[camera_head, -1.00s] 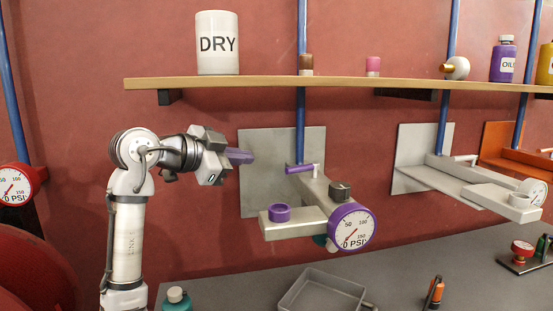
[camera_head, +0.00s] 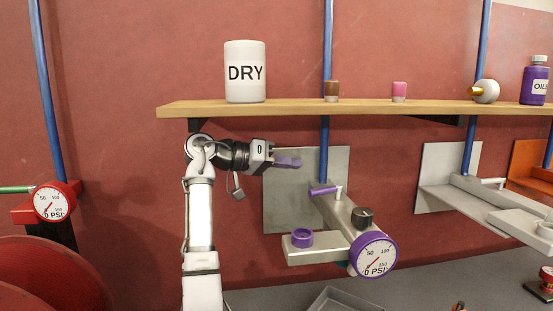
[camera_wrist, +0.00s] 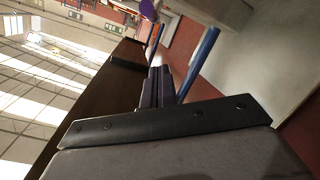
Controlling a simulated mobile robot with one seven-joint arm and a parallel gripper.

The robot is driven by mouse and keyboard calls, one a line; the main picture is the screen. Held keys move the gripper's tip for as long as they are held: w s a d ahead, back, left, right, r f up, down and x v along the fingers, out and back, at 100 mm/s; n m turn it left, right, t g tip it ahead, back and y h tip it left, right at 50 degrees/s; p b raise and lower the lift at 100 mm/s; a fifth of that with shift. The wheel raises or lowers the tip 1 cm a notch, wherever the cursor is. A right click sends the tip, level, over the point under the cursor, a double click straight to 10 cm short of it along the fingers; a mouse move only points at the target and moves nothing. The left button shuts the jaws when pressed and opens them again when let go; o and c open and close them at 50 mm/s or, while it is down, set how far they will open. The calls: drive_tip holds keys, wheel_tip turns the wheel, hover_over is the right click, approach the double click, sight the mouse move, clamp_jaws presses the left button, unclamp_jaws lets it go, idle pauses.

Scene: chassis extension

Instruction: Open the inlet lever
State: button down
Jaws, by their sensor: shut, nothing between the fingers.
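The purple-handled lever (camera_head: 324,190) sits at the upper left end of the grey pipe fixture, in front of a grey wall plate (camera_head: 280,195) and below the blue vertical pipe. A purple-rimmed gauge (camera_head: 374,255) reading PSI is at the fixture's front end. I take this lever to be the inlet lever; no label shows. My gripper (camera_head: 298,163) is shut and empty, up and left of the lever, apart from it in the picture. Its shut fingers (camera_wrist: 158,88) also show in the wrist view, where the lever cannot be made out for certain.
A wooden shelf (camera_head: 300,108) runs above my gripper, holding a white DRY canister (camera_head: 245,72) and small jars. A black knob (camera_head: 362,217) and a purple ring (camera_head: 302,238) are on the fixture. A red gauge (camera_head: 54,203) stands far left.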

sight(326, 191)
drive_tip(key=s+d+f+p, duration=0.1)
drive_tip(key=d+f+p, duration=0.1)
drive_tip(key=d+f, duration=0.2)
drive_tip(key=shift+s+d, duration=0.2)
drive_tip(key=shift+d, duration=0.2)
drive_tip(key=shift+f, duration=0.1)
drive_tip(key=shift+d, duration=0.1)
drive_tip(key=shift+s+n+t+b, duration=0.3)
drive_tip(key=shift+n+t+b, duration=0.1)
drive_tip(key=shift+t, duration=0.2)
